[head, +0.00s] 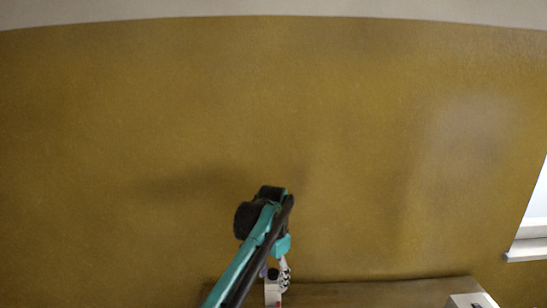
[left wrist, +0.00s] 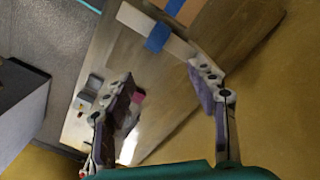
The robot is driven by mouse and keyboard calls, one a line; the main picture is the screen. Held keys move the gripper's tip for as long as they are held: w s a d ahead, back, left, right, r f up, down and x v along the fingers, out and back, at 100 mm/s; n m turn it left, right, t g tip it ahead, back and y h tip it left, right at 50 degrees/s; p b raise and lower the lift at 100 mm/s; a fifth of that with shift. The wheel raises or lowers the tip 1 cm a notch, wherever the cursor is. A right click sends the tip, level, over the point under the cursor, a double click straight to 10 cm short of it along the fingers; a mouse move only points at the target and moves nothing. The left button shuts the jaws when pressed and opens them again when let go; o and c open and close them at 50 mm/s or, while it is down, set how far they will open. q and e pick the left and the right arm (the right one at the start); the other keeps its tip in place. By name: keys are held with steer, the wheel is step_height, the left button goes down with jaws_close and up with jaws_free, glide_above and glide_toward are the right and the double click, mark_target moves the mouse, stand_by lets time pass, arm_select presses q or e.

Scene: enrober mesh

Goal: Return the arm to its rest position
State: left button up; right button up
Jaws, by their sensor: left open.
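My left arm rises from the bottom of the head view, teal and black, and bends at a dark joint. My left gripper (head: 276,285) hangs below that joint, partly hidden by the arm and small in the picture. In the left wrist view the left gripper (left wrist: 160,72) is open, its two purple-padded fingers wide apart with nothing held between them. The wooden table (left wrist: 115,52) lies beyond the fingers. My right gripper is in neither view.
A pale strip (left wrist: 135,20) with blue bands lies on the table; a small pink thing (left wrist: 138,97) shows near one finger. A grey box (left wrist: 20,110) stands at left. In the head view, a white box (head: 472,301) is at lower right, before a yellow-brown wall (head: 130,110).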

arm_select(q)
steer(key=s+a+f+n+t+b, duration=0.3)
steer(key=s+a+f+n+b, duration=0.1)
steer(key=s+a+f+b, duration=0.8)
steer(key=s+a+f+n+t+b, duration=0.2)
steer(key=s+f+b, duration=0.4)
steer(key=f, duration=0.3)
steer(key=s+a+f+n+t+b, duration=0.2)
steer(key=s+a+f+n+b, duration=0.1)
steer(key=s+f+b, duration=0.3)
step_height(320, 180, down, 3)
steer(key=shift+s+a+f, duration=0.15)
steer(key=shift+s+a, duration=0.15)
steer(key=shift+s, duration=0.85)
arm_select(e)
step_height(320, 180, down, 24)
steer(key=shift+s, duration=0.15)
